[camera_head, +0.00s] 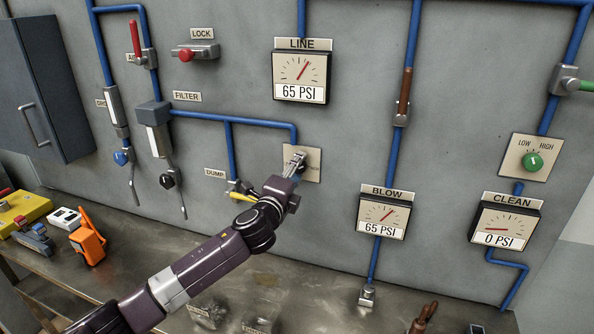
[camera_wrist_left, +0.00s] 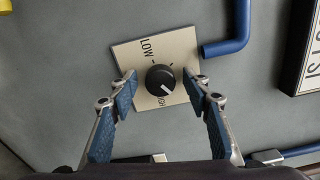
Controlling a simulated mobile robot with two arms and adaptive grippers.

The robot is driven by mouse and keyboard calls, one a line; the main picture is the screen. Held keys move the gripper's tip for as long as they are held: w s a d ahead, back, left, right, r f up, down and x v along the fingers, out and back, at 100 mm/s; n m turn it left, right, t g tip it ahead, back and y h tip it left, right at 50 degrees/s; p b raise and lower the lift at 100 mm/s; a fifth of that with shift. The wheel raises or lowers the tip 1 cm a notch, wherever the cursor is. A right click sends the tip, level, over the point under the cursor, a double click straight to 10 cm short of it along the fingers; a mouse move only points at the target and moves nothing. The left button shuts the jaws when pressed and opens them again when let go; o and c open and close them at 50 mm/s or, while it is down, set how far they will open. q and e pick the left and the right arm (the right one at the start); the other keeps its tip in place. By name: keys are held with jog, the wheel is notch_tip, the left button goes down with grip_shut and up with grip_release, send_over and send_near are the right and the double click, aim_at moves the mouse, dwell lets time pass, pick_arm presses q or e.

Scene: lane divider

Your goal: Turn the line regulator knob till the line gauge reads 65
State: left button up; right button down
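The line gauge (camera_head: 301,76) on the grey wall reads 65 PSI. The line regulator plate (camera_head: 314,158) is below it, mostly covered by my left gripper (camera_head: 296,164). In the left wrist view the black regulator knob (camera_wrist_left: 160,80) sits on the square plate (camera_wrist_left: 185,47) marked LOW and HIGH, its white pointer line toward the HIGH side. My left gripper (camera_wrist_left: 163,84) is open in front of the plate, one blue-padded finger on each side of the knob, with gaps showing between fingers and knob. My right gripper is not in view.
The blow gauge (camera_head: 384,214) reads 65 PSI and the clean gauge (camera_head: 505,222) reads 0 PSI. A green knob (camera_head: 532,161) is at the right. Blue pipes and the yellow dump valve (camera_head: 241,196) are near my arm. An orange device (camera_head: 87,238) stands on the bench.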

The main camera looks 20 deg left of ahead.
pick_arm(q)
jog(key=s, duration=1.2)
jog(key=shift+a, duration=0.25)
